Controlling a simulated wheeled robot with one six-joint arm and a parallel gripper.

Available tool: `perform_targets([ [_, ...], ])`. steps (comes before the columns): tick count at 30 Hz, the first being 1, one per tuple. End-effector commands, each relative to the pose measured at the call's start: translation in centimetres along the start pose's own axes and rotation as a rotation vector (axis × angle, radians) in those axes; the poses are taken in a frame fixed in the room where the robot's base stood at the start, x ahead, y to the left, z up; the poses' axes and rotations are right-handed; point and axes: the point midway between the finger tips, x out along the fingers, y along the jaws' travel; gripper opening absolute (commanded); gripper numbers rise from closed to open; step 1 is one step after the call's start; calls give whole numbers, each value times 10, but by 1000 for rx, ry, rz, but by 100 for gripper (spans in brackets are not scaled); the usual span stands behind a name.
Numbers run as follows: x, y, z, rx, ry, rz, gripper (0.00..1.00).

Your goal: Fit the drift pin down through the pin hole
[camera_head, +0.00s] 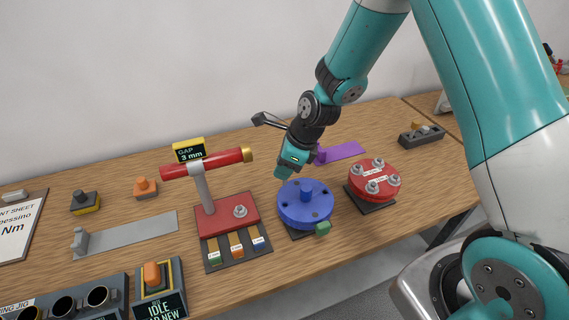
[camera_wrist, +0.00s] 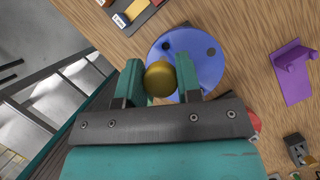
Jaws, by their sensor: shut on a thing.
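My gripper (camera_wrist: 160,82) is shut on the drift pin (camera_wrist: 160,76), whose round brass-coloured head shows between the teal fingers in the wrist view. The rest of the pin is hidden below its head. In the head view my gripper (camera_head: 287,172) is above the back left edge of the blue disc (camera_head: 295,211); the pin cannot be made out there. The blue disc has a raised centre boss and several dark holes. In the wrist view the disc (camera_wrist: 215,72) lies beyond the pin, with two holes in sight. I cannot tell which is the pin hole.
A red block with a post and red crossbar (camera_head: 207,164) stands left of the disc. A red disc with bolts (camera_head: 374,181) is to the right. A purple holder (camera_head: 343,152) lies behind. A green block (camera_head: 322,228) is at the blue disc's front edge.

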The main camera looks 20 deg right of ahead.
Motion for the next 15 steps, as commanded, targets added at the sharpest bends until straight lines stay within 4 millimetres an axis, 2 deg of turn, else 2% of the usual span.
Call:
perform_targets([
  [15, 48, 0, -22, 2, 1, 0, 8],
])
